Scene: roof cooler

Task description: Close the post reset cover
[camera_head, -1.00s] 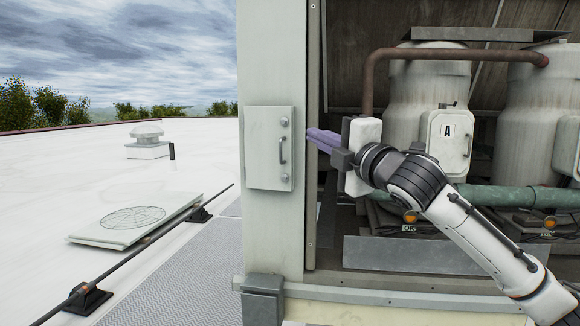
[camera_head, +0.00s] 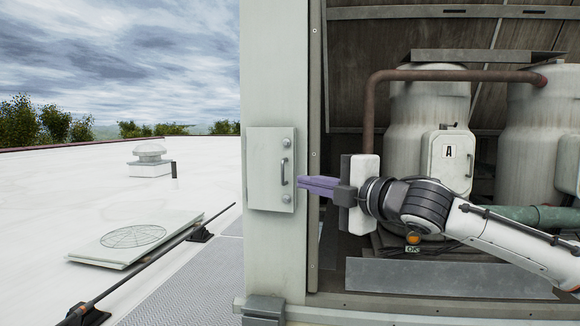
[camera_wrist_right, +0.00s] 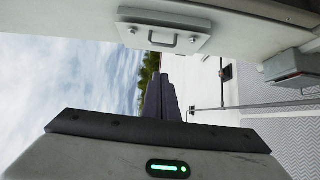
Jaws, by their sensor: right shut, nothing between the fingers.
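The post reset cover (camera_head: 261,167) is a pale grey plate with a bar handle (camera_head: 284,172) and two round fasteners on its right side. It is on the front of the grey post and looks roughly parallel to it; I cannot tell whether a gap lies behind it. My right gripper (camera_head: 302,183) points left, its purple fingers together and empty. Its tips appear just right of the cover's right edge, near handle height. In the right wrist view the cover (camera_wrist_right: 150,31) is above the dark fingers (camera_wrist_right: 165,97), apparently apart from them. My left gripper is out of view.
The post (camera_head: 272,85) stands left of an open bay with white tanks (camera_head: 415,105), a brown pipe (camera_head: 369,110) and a box marked A (camera_head: 448,180). A grey box (camera_head: 263,308) sits at the post's foot. Open roof (camera_head: 60,190) lies left.

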